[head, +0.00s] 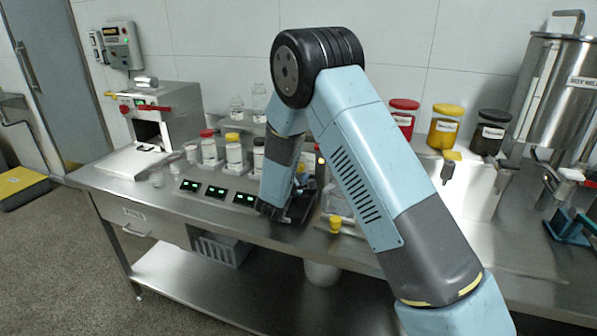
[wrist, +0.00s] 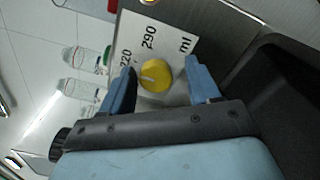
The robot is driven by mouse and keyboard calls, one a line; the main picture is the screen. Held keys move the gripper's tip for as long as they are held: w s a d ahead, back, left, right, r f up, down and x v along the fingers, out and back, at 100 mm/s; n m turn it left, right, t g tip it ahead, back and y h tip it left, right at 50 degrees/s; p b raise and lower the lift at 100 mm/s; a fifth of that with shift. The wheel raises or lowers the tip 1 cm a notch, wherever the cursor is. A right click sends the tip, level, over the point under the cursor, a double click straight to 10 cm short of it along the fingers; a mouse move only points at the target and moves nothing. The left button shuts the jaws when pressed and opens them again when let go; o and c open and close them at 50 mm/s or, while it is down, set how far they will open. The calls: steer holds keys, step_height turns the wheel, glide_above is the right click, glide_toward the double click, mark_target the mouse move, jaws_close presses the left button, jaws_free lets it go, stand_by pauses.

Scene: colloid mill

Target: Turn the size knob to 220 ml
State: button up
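The size knob is a round yellow knob (wrist: 155,73) with a pale pointer line, seen in the wrist view. It sits on a white label plate (wrist: 180,42) printed with 220, 290 and ml. The pointer points roughly left in the picture, on the side of the 220 mark; its exact setting is hard to tell. My gripper (wrist: 161,66) is open, with one blue finger on each side of the knob. A gap shows at the right finger; the left finger is close, and contact cannot be told. In the head view my gripper (head: 287,212) is low over the bench, partly hidden by my arm.
The steel bench (head: 165,205) holds several capped bottles, small green displays (head: 215,191) and a boxy machine (head: 165,120) at left. A yellow-capped item (head: 335,223) stands close to my gripper. Red, yellow (head: 445,127) and dark jars stand right of my arm.

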mark_target(303, 156)
steer(key=shift+a+r, duration=0.1)
steer(key=shift+r, duration=0.05)
steer(key=shift+r, duration=0.2)
steer(key=r, duration=0.3)
steer(key=shift+s, duration=0.2)
steer(key=s+d+r, duration=0.4)
steer(key=s+r, duration=0.5)
steer(key=s, duration=0.4)
steer(key=shift+r, duration=0.15)
